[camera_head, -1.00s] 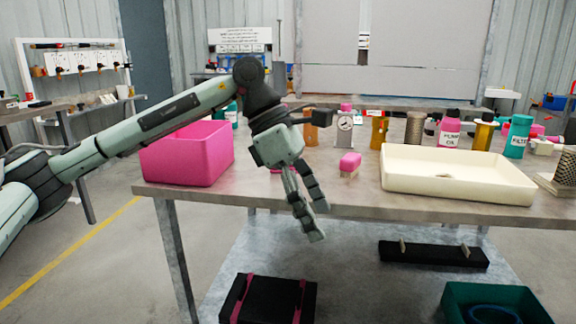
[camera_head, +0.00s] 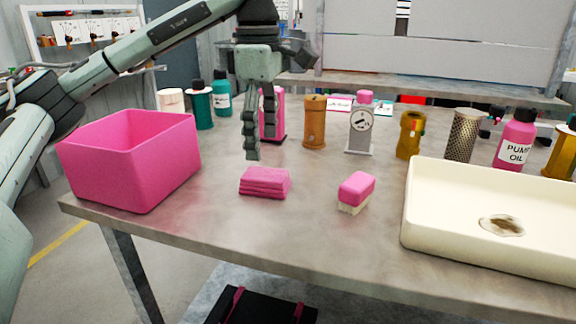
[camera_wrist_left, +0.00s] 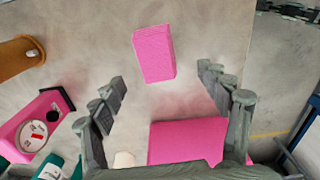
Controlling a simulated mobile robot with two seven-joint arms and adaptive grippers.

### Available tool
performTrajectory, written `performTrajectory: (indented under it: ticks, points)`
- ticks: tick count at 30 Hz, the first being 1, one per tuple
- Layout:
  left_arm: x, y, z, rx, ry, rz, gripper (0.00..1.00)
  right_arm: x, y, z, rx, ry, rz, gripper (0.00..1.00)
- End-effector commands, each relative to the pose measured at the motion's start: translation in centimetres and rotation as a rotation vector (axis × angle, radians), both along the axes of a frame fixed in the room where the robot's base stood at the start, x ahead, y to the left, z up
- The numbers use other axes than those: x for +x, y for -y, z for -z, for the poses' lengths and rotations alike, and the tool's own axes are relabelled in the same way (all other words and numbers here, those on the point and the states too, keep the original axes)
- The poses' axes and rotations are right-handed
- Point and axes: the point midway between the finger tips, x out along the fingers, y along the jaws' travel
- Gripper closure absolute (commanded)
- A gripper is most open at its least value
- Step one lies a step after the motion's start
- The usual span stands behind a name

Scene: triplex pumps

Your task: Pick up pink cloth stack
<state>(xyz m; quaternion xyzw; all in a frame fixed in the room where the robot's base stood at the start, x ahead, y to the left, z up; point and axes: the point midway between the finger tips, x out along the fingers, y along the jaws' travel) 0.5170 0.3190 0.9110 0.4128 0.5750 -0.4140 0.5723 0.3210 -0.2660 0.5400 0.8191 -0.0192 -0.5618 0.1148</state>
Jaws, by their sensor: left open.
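The pink cloth stack (camera_head: 265,182) lies folded on the table, between the pink bin and a pink brush. My left gripper (camera_head: 260,140) points down above the table, a little behind and above the stack, empty and apart from it. In the left wrist view the cloth stack (camera_wrist_left: 154,54) is a pink block ahead of the two spread fingers, between their lines. The left gripper (camera_wrist_left: 162,84) is open there. My right gripper does not show in either view.
A pink bin (camera_head: 130,165) stands at the table's left. A pink-topped brush (camera_head: 356,191) lies right of the stack, then a cream tray (camera_head: 425,215). Behind stand an orange cylinder (camera_head: 315,122), a grey gauge (camera_head: 360,130) and several bottles. The table in front of the stack is clear.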

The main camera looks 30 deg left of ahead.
Motion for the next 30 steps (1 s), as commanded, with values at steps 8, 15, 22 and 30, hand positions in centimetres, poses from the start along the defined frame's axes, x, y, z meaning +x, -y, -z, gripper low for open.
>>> performTrajectory:
  ticks: [8, 15, 22, 30]
  points:
    - [0.0, 0.0, 2.4, 0.001, -0.001, 0.000, 0.24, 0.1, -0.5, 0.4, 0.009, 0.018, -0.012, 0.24]
    - [0.2, -0.2, 5.7, 0.000, -0.002, 0.000, 0.24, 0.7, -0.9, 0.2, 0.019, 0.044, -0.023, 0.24]
    - [0.3, -0.1, 7.8, -0.001, 0.000, 0.000, 0.24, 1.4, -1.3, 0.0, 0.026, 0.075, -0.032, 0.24]
    - [0.3, -0.1, 7.8, -0.001, 0.000, 0.000, 0.32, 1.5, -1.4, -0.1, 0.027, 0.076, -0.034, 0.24]
